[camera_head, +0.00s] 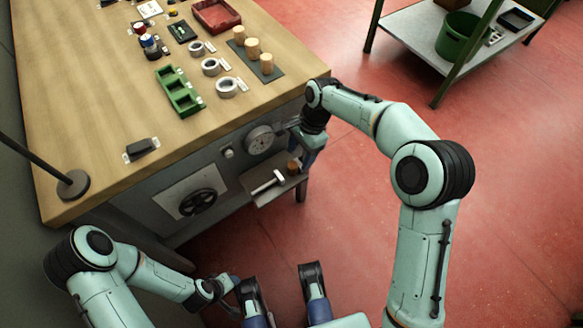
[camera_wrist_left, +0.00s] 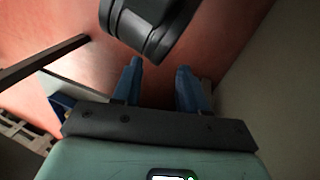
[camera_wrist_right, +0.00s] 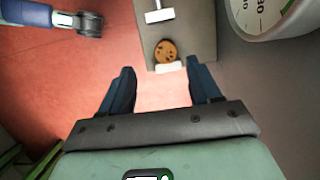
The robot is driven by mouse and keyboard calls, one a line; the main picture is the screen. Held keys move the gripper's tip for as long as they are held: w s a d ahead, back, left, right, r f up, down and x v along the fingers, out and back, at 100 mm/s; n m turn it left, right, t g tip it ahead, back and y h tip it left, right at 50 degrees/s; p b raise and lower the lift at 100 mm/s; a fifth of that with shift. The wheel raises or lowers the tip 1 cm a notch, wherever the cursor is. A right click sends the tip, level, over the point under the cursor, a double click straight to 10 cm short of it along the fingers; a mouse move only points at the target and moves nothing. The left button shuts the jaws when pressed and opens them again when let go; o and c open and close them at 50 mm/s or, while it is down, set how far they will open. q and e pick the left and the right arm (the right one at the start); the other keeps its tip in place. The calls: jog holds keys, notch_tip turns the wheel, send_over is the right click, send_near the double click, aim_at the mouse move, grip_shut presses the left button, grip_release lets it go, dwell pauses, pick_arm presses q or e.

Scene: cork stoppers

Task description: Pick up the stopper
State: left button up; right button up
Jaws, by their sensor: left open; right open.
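A cork stopper (camera_head: 293,167) stands on a small grey side shelf (camera_head: 262,198) on the workbench's front. In the right wrist view its round speckled top (camera_wrist_right: 166,51) shows beyond the fingertips, nearer the right finger, with a white label below it. My right gripper (camera_head: 308,158) is open and empty, close beside this stopper and apart from it. Three more cork stoppers (camera_head: 252,48) stand in a row on a dark mat (camera_head: 277,74) on the bench top. My left gripper (camera_wrist_left: 156,66) is open and empty, low near my own body, away from the bench.
A hammer-like tool (camera_head: 268,183) lies on the shelf by the stopper. A round dial (camera_head: 259,140) and a handwheel (camera_head: 198,201) are on the bench front. Tape rolls (camera_head: 211,67) and a green tray (camera_head: 178,92) are on top.

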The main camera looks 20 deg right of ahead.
aim_at(293, 164)
jog(key=x, duration=0.2)
jog(key=b+x, duration=0.1)
jog(key=x, duration=0.1)
jog(key=b+x, duration=0.1)
jog(key=x, duration=0.1)
jog(key=shift+w+a+f, duration=0.2)
jog(key=shift+w+a, duration=0.1)
jog(key=shift+a, duration=0.1)
pick_arm(q)
jog(key=shift+t, duration=0.6)
jog(key=w, duration=0.1)
jog(key=w+a+f, duration=0.1)
jog(key=w+f, duration=0.1)
jog(key=shift+w+a+f, duration=0.1)
jog(key=shift+w+a, duration=0.05)
jog(key=shift+a, duration=0.2)
pick_arm(e)
grip_shut()
jog(key=shift+r, duration=0.15)
pick_arm(q)
jog(key=s+d+r+g+p, duration=0.2)
jog(key=s+d+r+p, duration=0.2)
jog(key=s, duration=0.4)
notch_tip(293, 164, up, 2)
jog(key=shift+s+r+g+h+p, duration=0.15)
jog(key=shift+s+g+h+p, duration=0.2)
jog(key=shift+p, duration=0.45)
pick_arm(e)
notch_tip(293, 164, up, 20)
